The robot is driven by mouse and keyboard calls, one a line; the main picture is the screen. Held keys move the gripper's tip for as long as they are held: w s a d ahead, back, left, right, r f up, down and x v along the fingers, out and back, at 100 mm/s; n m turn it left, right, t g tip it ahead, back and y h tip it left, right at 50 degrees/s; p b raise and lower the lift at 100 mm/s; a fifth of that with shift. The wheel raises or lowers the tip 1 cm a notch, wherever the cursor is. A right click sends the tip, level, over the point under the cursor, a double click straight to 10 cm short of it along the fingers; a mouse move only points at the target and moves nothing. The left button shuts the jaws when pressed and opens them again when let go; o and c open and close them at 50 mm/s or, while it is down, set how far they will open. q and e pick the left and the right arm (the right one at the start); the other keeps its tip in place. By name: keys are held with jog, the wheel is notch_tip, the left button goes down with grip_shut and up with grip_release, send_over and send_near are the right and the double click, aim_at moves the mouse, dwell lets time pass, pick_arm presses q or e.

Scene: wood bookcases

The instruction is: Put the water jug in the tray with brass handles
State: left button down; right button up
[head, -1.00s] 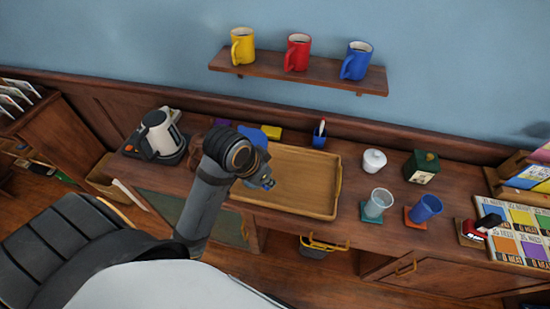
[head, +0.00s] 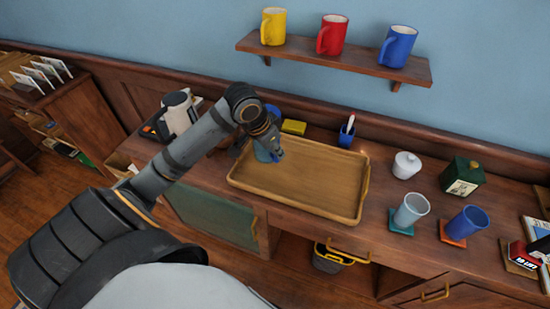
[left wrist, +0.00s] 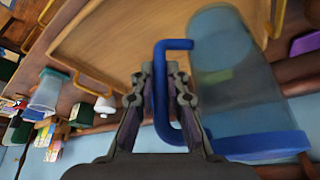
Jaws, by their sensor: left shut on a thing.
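The water jug (left wrist: 235,85) is clear bluish with a blue lid and blue handle. My left gripper (left wrist: 160,85) is shut on the handle. In the head view the gripper (head: 276,154) and forearm hide much of the jug (head: 264,154); its blue lid shows behind the wrist. The wooden tray with brass handles (head: 325,192) lies on the counter, its floor bare where visible. The jug is at the tray's back left end; I cannot tell whether it touches the tray. The tray (left wrist: 115,35) also shows behind the gripper in the left wrist view. My right gripper is out of view.
A kettle (head: 180,113) stands left. A yellow block (head: 293,127) and blue pen cup (head: 346,134) are behind the tray. A white pot (head: 406,165), green box (head: 461,177), clear tumbler (head: 411,210) and blue tumbler (head: 467,224) stand right. A mug shelf (head: 330,60) hangs above.

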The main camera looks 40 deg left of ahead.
pick_arm(q)
jog(key=shift+w+a+f, duration=0.4)
jog(key=shift+w+f, duration=0.2)
jog(key=shift+f, duration=0.25)
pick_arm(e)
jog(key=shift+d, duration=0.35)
pick_arm(q)
jog(key=f, duration=0.3)
jog(key=shift+w+a+f, duration=0.2)
jog(key=shift+a+f, duration=0.05)
jog(key=shift+f, duration=0.15)
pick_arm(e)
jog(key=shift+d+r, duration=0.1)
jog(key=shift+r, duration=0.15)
pick_arm(q)
jog(key=shift+f, duration=0.1)
jog(key=c, duration=1.4)
grip_release()
jog(key=shift+o, duration=0.2)
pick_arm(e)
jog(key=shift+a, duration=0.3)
